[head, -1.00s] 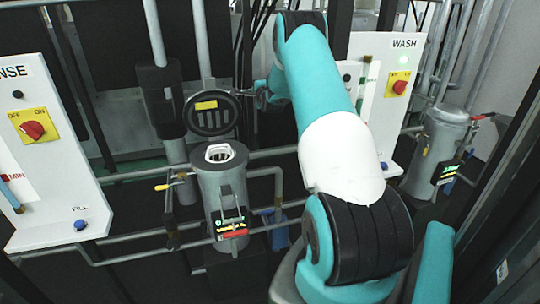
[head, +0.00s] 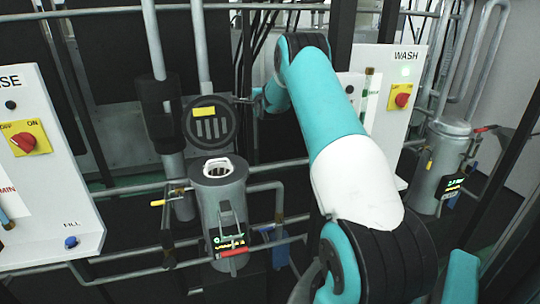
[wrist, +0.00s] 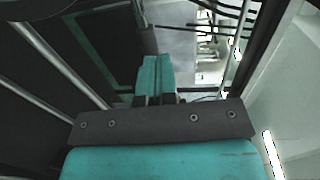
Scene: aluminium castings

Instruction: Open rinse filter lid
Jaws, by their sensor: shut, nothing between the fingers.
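The rinse filter lid (head: 211,124), a dark round disc with slots and a yellow label, stands swung up, roughly upright, behind the filter's mouth. The grey cylindrical rinse filter housing (head: 209,200) is open at the top, and a white-rimmed insert (head: 217,168) shows inside. My gripper (head: 253,98) is just right of the lid's upper right edge, partly hidden by my arm; I cannot tell whether it touches the lid. In the wrist view my gripper (wrist: 155,98) is shut and empty, and the lid cannot be made out.
The rinse panel (head: 45,215) with a red switch stands at left, the wash panel (head: 392,75) at right. A second, closed grey filter housing (head: 437,170) stands far right. Pipes and a yellow-handled valve (head: 158,203) run close around the rinse filter.

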